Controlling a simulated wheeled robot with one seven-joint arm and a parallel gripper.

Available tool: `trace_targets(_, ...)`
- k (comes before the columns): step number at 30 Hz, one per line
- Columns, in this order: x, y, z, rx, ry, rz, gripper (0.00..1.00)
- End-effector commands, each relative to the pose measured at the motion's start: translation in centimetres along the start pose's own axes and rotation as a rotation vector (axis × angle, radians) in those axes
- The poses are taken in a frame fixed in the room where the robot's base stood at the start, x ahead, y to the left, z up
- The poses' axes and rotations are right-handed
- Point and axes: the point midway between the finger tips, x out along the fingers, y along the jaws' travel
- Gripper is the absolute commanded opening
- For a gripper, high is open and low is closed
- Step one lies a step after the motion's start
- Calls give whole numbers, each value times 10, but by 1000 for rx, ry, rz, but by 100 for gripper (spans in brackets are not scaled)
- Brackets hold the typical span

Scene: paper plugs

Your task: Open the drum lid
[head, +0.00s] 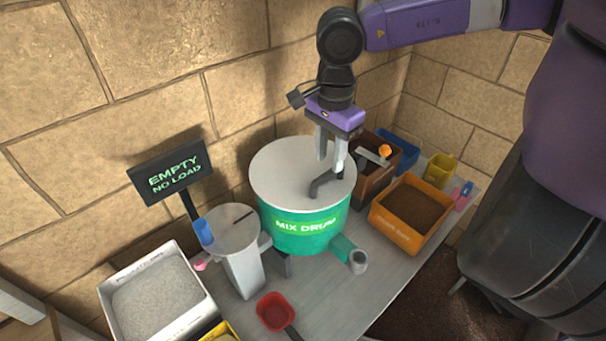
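The mix drum (290,238) is a green cylinder on the table with a "MIX DRUM" label. Its round pale grey lid (275,175) lies flat on top and looks shut. A dark bent handle (322,185) stands on the lid, right of its middle. My gripper (331,162) points down over the lid, with its two pale fingers apart. The right fingertip overlaps the handle's upper end in the picture. I cannot tell whether it touches it. Nothing shows held between the fingers.
A grey pedestal (243,270) with a slotted top and a sign reading "EMPTY NO LOAD" (172,172) stand left of the drum. A white tray of grey granules (205,306) is at front left. An orange bin (418,240) is at right. A red scoop (274,311) lies in front.

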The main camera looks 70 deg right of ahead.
Motion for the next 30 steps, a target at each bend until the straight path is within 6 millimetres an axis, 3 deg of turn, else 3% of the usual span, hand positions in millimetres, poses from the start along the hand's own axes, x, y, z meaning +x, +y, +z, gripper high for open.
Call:
trace_targets(8, 3, 0, 0, 0, 0, 0, 35)
trace_targets(30, 47, 0, 0, 0, 0, 0, 35)
